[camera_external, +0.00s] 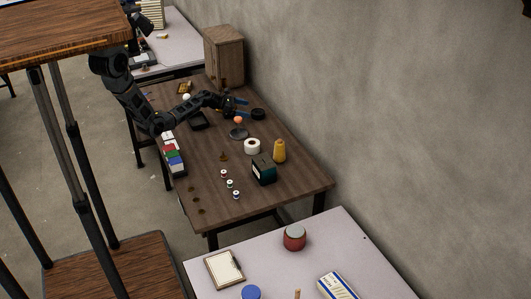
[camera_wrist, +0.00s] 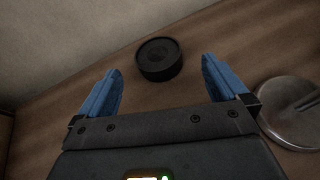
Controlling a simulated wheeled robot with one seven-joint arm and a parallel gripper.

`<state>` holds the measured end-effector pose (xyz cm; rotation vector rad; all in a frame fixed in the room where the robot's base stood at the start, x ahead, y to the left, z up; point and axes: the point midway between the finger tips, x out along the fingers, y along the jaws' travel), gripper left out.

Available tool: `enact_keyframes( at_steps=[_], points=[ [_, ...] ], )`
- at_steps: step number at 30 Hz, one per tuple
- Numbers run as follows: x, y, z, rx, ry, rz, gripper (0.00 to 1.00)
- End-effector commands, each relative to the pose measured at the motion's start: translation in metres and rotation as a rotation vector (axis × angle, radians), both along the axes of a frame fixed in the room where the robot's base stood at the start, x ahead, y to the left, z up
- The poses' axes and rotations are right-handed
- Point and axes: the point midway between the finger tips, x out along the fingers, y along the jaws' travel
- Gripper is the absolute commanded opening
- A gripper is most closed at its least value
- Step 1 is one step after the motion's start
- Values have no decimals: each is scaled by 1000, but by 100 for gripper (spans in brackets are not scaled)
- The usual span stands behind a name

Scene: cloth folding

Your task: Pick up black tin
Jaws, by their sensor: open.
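A black round tin (camera_wrist: 160,59) sits on the wooden table in the wrist view, a little beyond the tips of my open gripper and roughly between them. My gripper (camera_wrist: 158,72) has two blue fingers spread wide with nothing between them. In the external view the black tin (camera_external: 258,114) lies near the wall side of the table. My gripper (camera_external: 242,107) reaches from the left and is just left of the tin, apart from it.
A grey metal dish (camera_wrist: 291,114) lies right of the gripper in the wrist view. An orange ball (camera_external: 238,120), a white roll (camera_external: 252,146), a yellow cone (camera_external: 279,151) and a dark box (camera_external: 264,168) stand nearby. A wooden cabinet (camera_external: 224,56) stands at the far end.

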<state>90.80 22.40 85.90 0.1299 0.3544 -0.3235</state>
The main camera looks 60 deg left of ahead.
Motion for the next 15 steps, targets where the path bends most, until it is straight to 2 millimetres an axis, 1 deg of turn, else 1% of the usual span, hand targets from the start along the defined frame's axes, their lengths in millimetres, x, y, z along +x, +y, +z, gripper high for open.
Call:
enact_keyframes(
  at_steps=[2, 5, 10, 15],
  points=[
    [-8, 7, -3, -37, 29, 12, 100],
    [-10, 8, -8, -58, 45, 16, 100],
    [1, 4, -16, -59, 46, 14, 100],
    [12, 0, -19, -58, 44, 16, 100]
  ],
)
